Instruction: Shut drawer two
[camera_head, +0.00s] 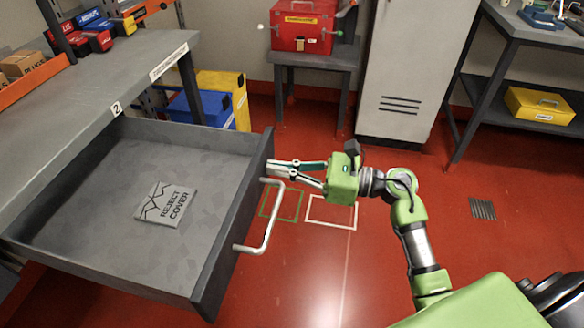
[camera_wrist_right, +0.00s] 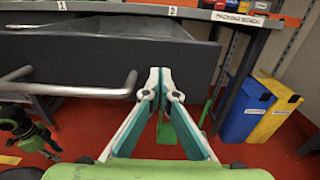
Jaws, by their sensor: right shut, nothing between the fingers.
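Drawer two (camera_head: 90,265) is pulled far out from under the grey bench, below the label "2" (camera_head: 117,108). A flat grey "REJECT COVER" plate (camera_head: 166,204) lies inside it. Its dark front panel also shows in the right wrist view (camera_wrist_right: 60,52), with the bent metal handle (camera_wrist_right: 90,91) to the left of my fingers. My right gripper (camera_head: 270,168) is shut and empty. Its fingertips are at the drawer's front panel, beside the far end of the handle (camera_head: 270,225); whether they touch the panel I cannot tell.
Blue (camera_wrist_right: 246,108) and yellow (camera_wrist_right: 277,116) bins stand beyond the drawer. A red case (camera_head: 303,25) sits on a small table at the back, beside a grey cabinet (camera_head: 412,70). The red floor in front of the drawer is clear.

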